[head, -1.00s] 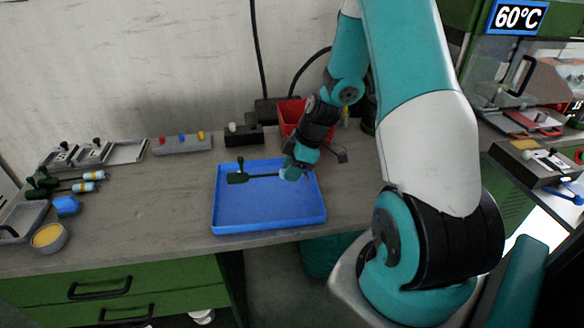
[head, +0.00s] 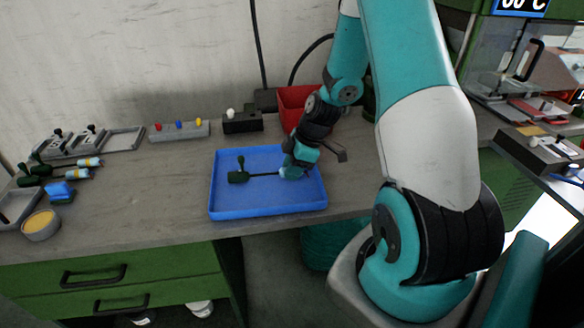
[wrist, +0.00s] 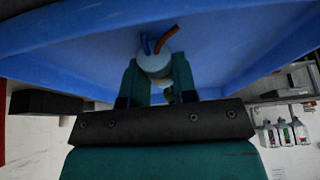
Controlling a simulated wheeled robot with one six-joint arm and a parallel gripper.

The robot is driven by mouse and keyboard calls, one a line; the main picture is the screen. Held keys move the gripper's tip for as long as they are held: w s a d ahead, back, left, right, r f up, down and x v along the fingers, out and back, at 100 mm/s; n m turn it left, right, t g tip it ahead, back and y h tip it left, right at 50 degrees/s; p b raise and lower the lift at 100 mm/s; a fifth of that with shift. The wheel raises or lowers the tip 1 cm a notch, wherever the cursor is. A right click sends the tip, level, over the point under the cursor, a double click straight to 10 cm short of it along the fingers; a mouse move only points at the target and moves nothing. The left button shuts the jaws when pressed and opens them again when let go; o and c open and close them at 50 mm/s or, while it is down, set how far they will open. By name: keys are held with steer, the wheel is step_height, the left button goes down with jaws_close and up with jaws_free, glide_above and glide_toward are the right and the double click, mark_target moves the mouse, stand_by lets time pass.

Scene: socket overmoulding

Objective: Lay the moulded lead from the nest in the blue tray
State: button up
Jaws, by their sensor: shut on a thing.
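The moulded lead (head: 262,175) has a dark green moulded end with an upright stub, a thin black cable and a pale end. It lies level over the blue tray (head: 268,213), inside its outline in the head view. I cannot tell whether it touches the tray floor. My gripper (head: 291,172) is shut on the lead's pale end at the tray's right side. In the wrist view the fingers (wrist: 157,82) clasp this pale round end (wrist: 155,64), with blue and orange wires sticking out. The dark green end is hidden there. The nest is not clearly identifiable.
Left on the bench are more leads (head: 60,175), a round tin (head: 41,224), a blue block (head: 60,192) and grey fixtures (head: 85,142). Behind the tray stand a button strip (head: 180,131), a black box (head: 242,121) and a red bin (head: 292,105). Bench left of the tray is clear.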

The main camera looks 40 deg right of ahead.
steer(key=o, duration=1)
steer(key=v, duration=1.7)
steer(key=shift+s+d+r, duration=0.1)
steer(key=shift+d+r, duration=0.05)
steer(key=shift+r, duration=0.05)
steer(key=s+a+r+m+g+p, duration=0.1)
steer(key=a+r, duration=0.3)
steer(key=a, duration=0.7)
steer(key=s+a+r+g+p, duration=0.1)
steer(key=a+r+p, duration=0.15)
steer(key=a, duration=0.85)
steer(key=s+a+r, duration=0.1)
steer(key=s+a, duration=0.2)
steer(key=s, duration=0.1)
steer(key=s+a+r+m, duration=0.1)
steer(key=s+a, duration=0.3)
steer(key=s+a+r+m, duration=0.1)
steer(key=s+a, duration=0.3)
steer(key=shift+a+r+g+y, duration=0.15)
steer(key=shift+r+g+y, duration=0.15)
steer(key=shift+r+g, duration=0.1)
